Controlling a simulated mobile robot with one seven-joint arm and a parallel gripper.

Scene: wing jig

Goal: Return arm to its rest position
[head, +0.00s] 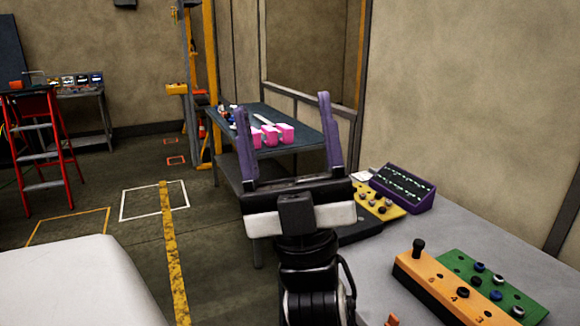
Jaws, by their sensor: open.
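My gripper (283,104) is in the middle of the head view, at the end of my arm. Its two purple fingers stand wide apart and point up in the picture. Nothing is held between them. Through the gap I see a dark table (290,118) farther back with pink blocks (270,134) on it. I cannot tell how far the fingers are from that table, but they look well in front of it.
A grey bench (450,237) at the right carries an orange block (440,285), a green board (495,285), a yellow board (385,207) and a purple box (403,187). A white surface (75,270) is at lower left. A red stepladder (40,145) stands farther left. Floor between is clear.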

